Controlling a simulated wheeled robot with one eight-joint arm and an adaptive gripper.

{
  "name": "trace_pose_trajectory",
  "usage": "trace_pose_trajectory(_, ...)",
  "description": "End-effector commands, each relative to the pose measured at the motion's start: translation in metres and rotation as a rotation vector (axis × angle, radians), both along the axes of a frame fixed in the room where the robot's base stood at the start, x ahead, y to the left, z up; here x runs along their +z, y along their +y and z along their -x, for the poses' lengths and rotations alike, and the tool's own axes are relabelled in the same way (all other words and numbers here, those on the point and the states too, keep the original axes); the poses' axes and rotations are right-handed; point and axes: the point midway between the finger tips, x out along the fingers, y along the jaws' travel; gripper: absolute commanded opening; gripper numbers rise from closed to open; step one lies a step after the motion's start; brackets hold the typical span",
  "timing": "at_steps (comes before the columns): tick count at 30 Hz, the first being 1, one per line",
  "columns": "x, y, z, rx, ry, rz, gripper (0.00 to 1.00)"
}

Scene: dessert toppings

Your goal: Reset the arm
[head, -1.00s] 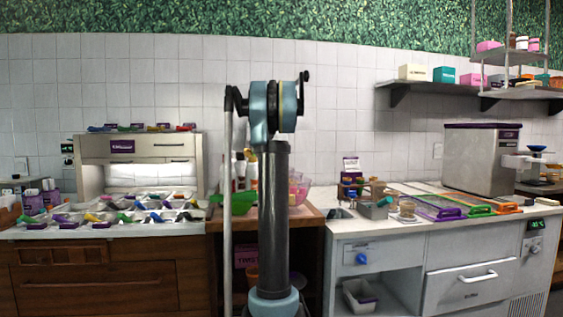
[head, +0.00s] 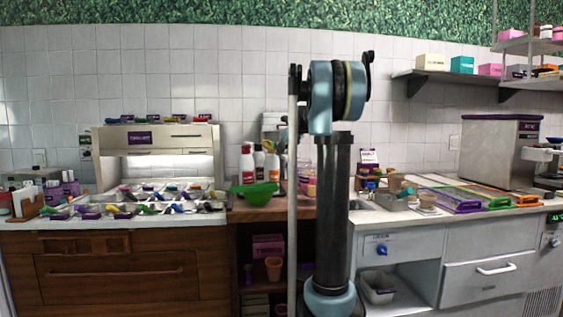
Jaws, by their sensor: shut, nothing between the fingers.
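My arm stands upright in the middle of the head view, with a dark tube (head: 333,200) rising to a blue and black joint (head: 335,90) at its top. A thin grey rod runs down along its left side. My gripper cannot be made out in this view. The arm hides part of the counter behind it.
A topping station with several small trays (head: 150,208) is on the left. A green bowl (head: 257,193) and sauce bottles (head: 258,162) stand left of my arm. Purple, green and orange trays (head: 485,197), a grey machine (head: 500,152) and a wall shelf (head: 445,78) are right.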

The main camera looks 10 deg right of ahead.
Motion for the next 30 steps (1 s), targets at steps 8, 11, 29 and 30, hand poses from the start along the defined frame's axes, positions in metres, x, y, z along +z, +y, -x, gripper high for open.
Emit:
trace_pose_trajectory(8, -0.023, 0.023, 0.060, 0.182, -0.034, 0.215, 0.00)
trace_pose_trajectory(11, -0.039, 0.033, 0.099, 0.305, -0.055, 0.353, 0.00)
trace_pose_trajectory(29, -0.170, 0.052, 0.332, 1.140, -0.185, 1.071, 0.00)
trace_pose_trajectory(30, -0.180, 0.051, 0.347, 1.200, -0.194, 1.111, 0.00)
